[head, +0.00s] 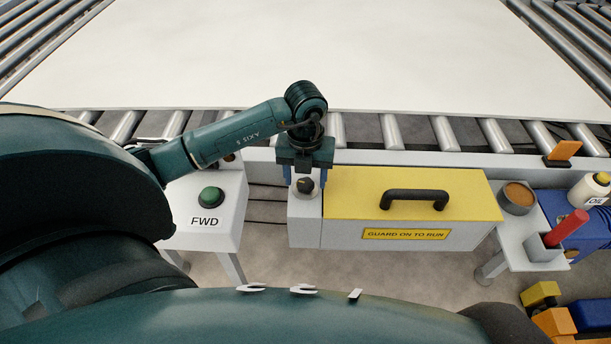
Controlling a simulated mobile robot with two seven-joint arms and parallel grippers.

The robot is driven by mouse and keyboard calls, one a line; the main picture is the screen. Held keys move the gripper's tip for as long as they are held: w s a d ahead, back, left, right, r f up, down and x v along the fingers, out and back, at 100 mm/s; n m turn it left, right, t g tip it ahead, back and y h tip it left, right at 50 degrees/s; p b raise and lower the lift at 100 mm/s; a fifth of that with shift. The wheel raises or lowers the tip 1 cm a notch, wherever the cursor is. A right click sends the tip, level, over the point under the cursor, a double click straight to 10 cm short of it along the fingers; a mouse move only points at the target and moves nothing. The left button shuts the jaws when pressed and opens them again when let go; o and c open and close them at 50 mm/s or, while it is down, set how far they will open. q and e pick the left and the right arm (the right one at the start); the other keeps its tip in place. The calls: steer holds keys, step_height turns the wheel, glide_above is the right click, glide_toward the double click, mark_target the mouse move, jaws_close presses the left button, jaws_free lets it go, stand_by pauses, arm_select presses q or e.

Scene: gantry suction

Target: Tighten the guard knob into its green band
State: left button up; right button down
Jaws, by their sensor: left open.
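The guard knob (305,186) is a small dark knob on the pale block at the left end of the yellow-topped guard (465,197). My left gripper (305,184) points down over it, with its blue fingers apart on either side of the knob. Whether the fingers touch the knob cannot be told. The green band cannot be made out; it is too small or hidden under the gripper. The guard has a black handle (414,196) and a "GUARD ON TO RUN" label. My right gripper is not in view.
A white FWD box with a green button (210,197) stands left of the guard. A cup (517,197), a red cylinder (567,228) and an OIL bottle (590,188) are at the right. Behind runs a roller conveyor (392,131) bearing a large white sheet (300,50).

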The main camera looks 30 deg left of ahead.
arm_select(q)
steer(key=shift+f, duration=0.3)
steer(key=shift+c, duration=0.5)
steer(key=c, duration=0.9)
steer(key=m+b, duration=0.2)
steer(key=m, duration=0.1)
steer(key=shift+a+f+m, duration=0.1)
steer(key=shift+f+m, duration=0.05)
steer(key=shift+m, duration=0.15)
steer(key=shift+m+b, duration=0.35)
steer(key=shift+m, duration=0.35)
steer(key=shift+r, duration=0.2)
steer(key=o, duration=1)
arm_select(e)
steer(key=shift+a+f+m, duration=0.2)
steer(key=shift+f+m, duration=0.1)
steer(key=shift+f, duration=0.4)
